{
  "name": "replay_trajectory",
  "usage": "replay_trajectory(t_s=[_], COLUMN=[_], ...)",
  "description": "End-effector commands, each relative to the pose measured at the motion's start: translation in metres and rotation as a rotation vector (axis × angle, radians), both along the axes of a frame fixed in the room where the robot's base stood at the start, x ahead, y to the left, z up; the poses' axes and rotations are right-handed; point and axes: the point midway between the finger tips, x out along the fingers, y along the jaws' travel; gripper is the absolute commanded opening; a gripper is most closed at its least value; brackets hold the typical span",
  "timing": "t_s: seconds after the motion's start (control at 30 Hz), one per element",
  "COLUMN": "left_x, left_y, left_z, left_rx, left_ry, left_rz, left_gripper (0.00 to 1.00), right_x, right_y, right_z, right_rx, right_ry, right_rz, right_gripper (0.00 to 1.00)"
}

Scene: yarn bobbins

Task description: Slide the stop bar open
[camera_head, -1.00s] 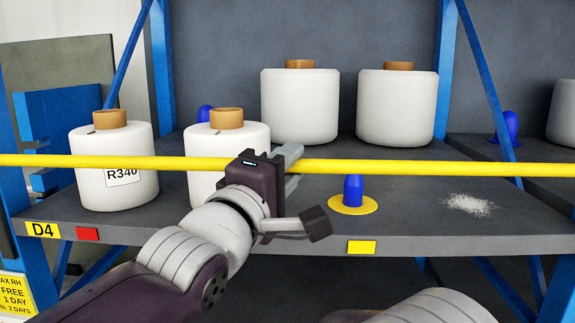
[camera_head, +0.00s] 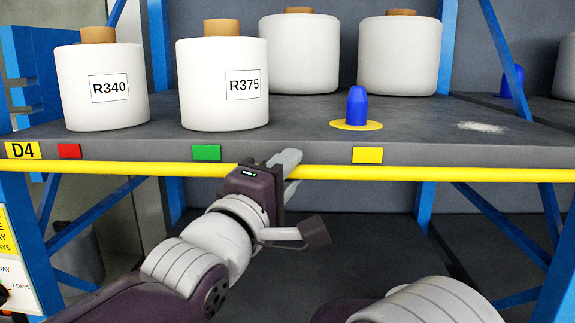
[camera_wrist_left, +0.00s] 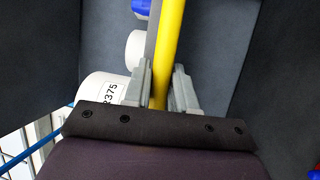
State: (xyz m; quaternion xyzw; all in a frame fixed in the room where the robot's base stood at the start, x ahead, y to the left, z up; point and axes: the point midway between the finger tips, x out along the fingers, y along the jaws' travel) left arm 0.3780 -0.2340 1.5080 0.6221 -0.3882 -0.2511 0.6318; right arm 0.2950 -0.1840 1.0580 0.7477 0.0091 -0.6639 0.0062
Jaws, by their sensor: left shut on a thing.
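The yellow stop bar (camera_head: 420,174) runs across the whole head view, just below the front edge of the shelf. My left gripper (camera_head: 284,165) is shut on the bar near the middle of the picture. In the left wrist view the bar (camera_wrist_left: 170,40) passes between the two grey fingers (camera_wrist_left: 161,88). My right gripper is not in view; only part of my right arm shows at the bottom right.
The shelf (camera_head: 310,130) bears white bobbins labelled R340 (camera_head: 102,88) and R375 (camera_head: 222,85), with two more behind (camera_head: 298,55). A blue peg (camera_head: 356,105) stands on a yellow disc. Blue uprights (camera_head: 428,200) stand behind the bar. Pale dust (camera_head: 482,127) lies at right.

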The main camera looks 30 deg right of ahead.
Motion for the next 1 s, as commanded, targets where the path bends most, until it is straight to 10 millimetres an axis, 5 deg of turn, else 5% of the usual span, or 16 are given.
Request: replay_trajectory(t_s=[0.1, 0.43, 0.47, 0.53, 0.83, 1.0], left_x=[0.001, 0.000, 0.000, 0.000, -0.001, -0.014], left_y=[0.000, 0.001, 0.001, 0.001, 0.002, 0.021], left_z=[-0.015, -0.013, -0.012, -0.012, -0.013, -0.021], left_rx=[0.000, -0.001, -0.002, -0.002, -0.003, -0.004], left_ry=[0.001, 0.000, -0.001, -0.001, -0.002, -0.004], left_rz=[0.001, 0.001, 0.001, 0.001, 0.001, 0.001], left_gripper=[0.00, 0.00, 0.29, 0.46, 0.46, 0.46], right_x=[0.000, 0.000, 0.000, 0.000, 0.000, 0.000], right_y=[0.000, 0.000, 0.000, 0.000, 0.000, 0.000], right_z=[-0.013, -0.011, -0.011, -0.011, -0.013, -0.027], right_rx=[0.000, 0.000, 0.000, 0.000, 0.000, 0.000], right_ry=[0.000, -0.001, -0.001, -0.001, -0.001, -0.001], right_rz=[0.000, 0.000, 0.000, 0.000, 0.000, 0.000], right_gripper=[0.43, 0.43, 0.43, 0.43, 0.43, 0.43])
